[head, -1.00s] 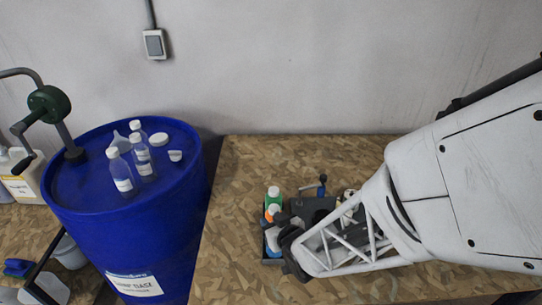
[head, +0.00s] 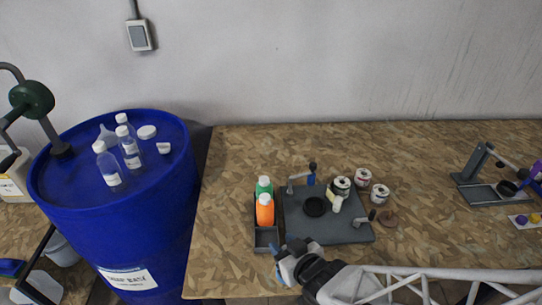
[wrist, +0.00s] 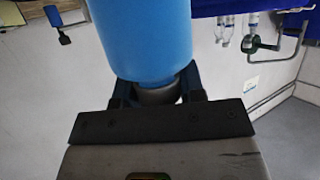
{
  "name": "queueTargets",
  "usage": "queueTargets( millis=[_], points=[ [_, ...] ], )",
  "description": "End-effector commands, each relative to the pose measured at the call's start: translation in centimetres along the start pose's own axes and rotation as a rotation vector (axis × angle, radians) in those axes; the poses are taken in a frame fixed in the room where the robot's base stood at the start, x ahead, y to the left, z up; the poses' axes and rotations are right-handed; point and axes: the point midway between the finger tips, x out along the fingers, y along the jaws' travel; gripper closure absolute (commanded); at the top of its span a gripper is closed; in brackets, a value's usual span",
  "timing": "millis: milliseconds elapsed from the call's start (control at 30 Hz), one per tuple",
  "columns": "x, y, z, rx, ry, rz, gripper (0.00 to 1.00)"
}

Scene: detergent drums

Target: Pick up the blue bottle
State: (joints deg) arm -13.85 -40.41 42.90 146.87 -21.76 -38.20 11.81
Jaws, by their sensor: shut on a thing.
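The blue bottle (wrist: 150,40) fills the upper middle of the wrist view. Its grey-looking neck or cap end (wrist: 157,95) sits between the two dark fingers of my gripper (wrist: 156,88), which is shut on it. In the head view my gripper (head: 283,262) is at the table's front edge, just right of the small grey tray (head: 266,237). It mostly hides the bottle there. An orange bottle (head: 265,212) and a green bottle (head: 264,187), both with white caps, stand in the tray, whose front compartment is empty.
A dark plate (head: 345,230) with a small stand and cans (head: 363,177) lies right of the tray. Another stand (head: 480,165) is at the far right. A blue drum (head: 140,225) with clear bottles on top stands left. The table's middle right is clear.

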Motion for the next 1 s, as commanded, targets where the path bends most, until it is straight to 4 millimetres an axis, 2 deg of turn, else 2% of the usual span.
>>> queueTargets(
  millis=[500,1000],
  points=[
    [-1.6,-0.3,0.3,0.0,0.003,0.0,1.0],
    [-2.2,-0.3,0.6,0.0,0.001,0.001,1.0]
  ],
)
